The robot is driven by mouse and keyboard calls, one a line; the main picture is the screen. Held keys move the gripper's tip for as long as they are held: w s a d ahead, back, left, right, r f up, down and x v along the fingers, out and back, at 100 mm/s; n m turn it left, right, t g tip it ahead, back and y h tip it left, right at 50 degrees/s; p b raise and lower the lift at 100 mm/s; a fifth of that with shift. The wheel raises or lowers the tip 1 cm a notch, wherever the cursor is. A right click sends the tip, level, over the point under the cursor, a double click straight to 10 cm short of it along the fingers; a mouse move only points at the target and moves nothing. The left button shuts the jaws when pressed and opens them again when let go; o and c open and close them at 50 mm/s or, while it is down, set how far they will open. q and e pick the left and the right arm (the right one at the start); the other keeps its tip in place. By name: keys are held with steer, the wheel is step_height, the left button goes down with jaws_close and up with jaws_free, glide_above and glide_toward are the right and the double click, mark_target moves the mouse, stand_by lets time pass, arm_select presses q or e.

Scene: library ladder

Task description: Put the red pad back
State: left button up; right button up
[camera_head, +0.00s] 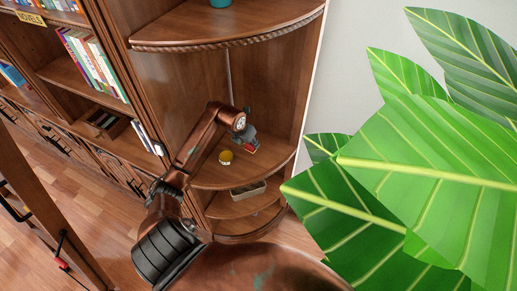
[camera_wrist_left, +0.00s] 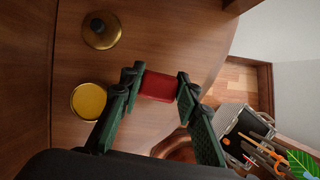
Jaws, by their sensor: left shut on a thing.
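The red pad (camera_wrist_left: 159,86) is a small red block between the two fingertips of my left gripper (camera_wrist_left: 158,84) in the left wrist view. The fingers touch it on opposite sides, so the gripper is shut on it. In the head view my left gripper (camera_head: 246,136) is over the right part of a rounded corner shelf (camera_head: 207,179), with a bit of the red pad (camera_head: 252,150) showing at its tips. I cannot tell whether the pad touches the shelf. My right gripper is not in view.
A yellow-topped tin (camera_head: 226,157) stands on the same shelf, left of the gripper. The wrist view also shows a round brass object with a dark knob (camera_wrist_left: 101,30). Large plant leaves (camera_head: 420,150) fill the right.

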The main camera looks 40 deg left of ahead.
arm_select(q)
steer(key=w+f, duration=0.2)
steer(key=f, duration=0.1)
steer(key=w+f, duration=0.2)
steer(key=shift+d+f, duration=0.15)
steer(key=shift+d, duration=0.15)
steer(key=f, duration=0.2)
steer(key=f+p, duration=0.1)
steer(key=shift+w+d, duration=0.1)
steer(key=shift+w, duration=0.15)
steer(key=shift+f, duration=0.25)
steer(key=shift+f, duration=0.15)
steer(key=o, duration=1.1)
steer(key=shift+r, duration=0.2)
steer(key=shift+s+r, duration=0.15)
steer(key=shift+r, duration=0.15)
steer(key=b+v, duration=0.1)
steer(key=v, duration=1)
steer(key=shift+s+r, duration=0.1)
steer(key=shift+r, duration=0.05)
